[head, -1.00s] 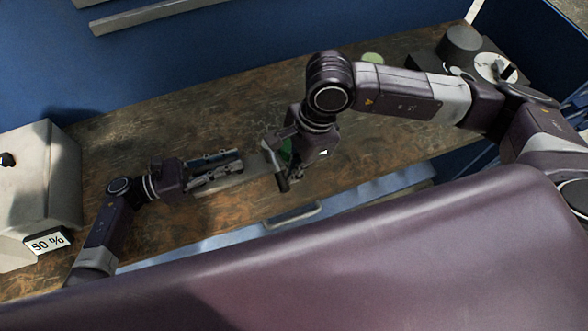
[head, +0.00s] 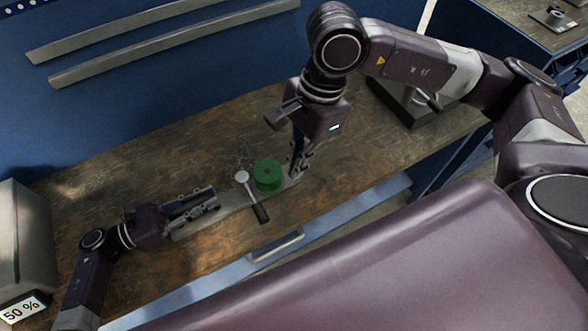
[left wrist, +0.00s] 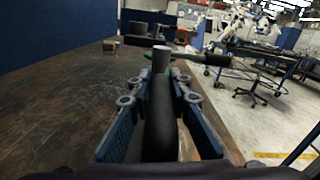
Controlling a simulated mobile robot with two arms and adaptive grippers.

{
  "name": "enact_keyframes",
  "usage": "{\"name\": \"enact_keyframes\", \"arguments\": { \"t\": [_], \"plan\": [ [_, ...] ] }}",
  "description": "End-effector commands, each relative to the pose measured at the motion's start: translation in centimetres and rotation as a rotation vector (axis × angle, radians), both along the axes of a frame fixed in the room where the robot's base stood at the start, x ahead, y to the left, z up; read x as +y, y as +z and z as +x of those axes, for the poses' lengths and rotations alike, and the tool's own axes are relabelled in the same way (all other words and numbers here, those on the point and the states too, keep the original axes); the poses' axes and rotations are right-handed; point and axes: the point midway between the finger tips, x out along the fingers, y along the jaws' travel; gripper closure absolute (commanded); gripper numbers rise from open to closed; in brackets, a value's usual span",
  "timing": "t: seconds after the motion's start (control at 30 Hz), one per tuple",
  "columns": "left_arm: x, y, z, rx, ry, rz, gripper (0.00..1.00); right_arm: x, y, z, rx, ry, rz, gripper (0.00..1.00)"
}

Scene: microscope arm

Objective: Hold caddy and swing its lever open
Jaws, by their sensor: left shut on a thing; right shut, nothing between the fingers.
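The caddy shows in the head view as a flat grey plate (head: 228,203) on the bench, with a green round body (head: 268,175) at its right part. Its lever (head: 252,196) has a pale round head and a black grip pointing toward the bench's front edge. My left gripper (head: 207,200) is shut at the caddy's left end. In the left wrist view its blue-padded fingers (left wrist: 165,125) close on a long black handle (left wrist: 160,122), with a grey post behind it. My right gripper (head: 299,165) is shut and empty, pointing down just right of the green body. Whether it touches the caddy is unclear.
A grey box (head: 25,240) with a "50 %" label stands at the bench's left end. A dark device (head: 415,100) stands at the back right, partly behind my right arm. A drawer handle (head: 275,247) is on the front. The brown bench behind the caddy is clear.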

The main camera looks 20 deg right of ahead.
Motion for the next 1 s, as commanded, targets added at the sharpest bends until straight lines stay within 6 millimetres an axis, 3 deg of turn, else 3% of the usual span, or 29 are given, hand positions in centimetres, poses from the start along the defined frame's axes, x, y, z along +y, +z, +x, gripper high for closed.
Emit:
{"name": "enact_keyframes", "arguments": {
  "t": [0.27, 0.3, 0.5, 0.8, 1.0],
  "plan": [
    [0.1, -0.4, -0.2, 0.008, -0.001, 0.007, 1.00, 0.0, -0.1, 0.0, 0.000, -0.001, 0.000, 1.00],
    [0.1, -0.4, -0.2, 0.008, -0.001, 0.007, 0.81, 0.0, -0.1, 0.0, 0.000, -0.001, 0.000, 1.00],
    [0.1, -0.3, -0.1, 0.004, 0.000, 0.005, 0.62, 0.0, -0.1, 0.0, 0.000, -0.001, 0.000, 1.00],
    [0.3, -0.1, -0.1, 0.002, 0.000, 0.003, 0.62, 0.0, -0.1, 0.0, 0.000, -0.001, 0.000, 1.00],
    [3.1, -0.2, -0.2, 0.004, 0.002, 0.006, 0.62, 0.0, -0.1, 0.0, 0.000, -0.001, 0.000, 1.00]
  ]
}}
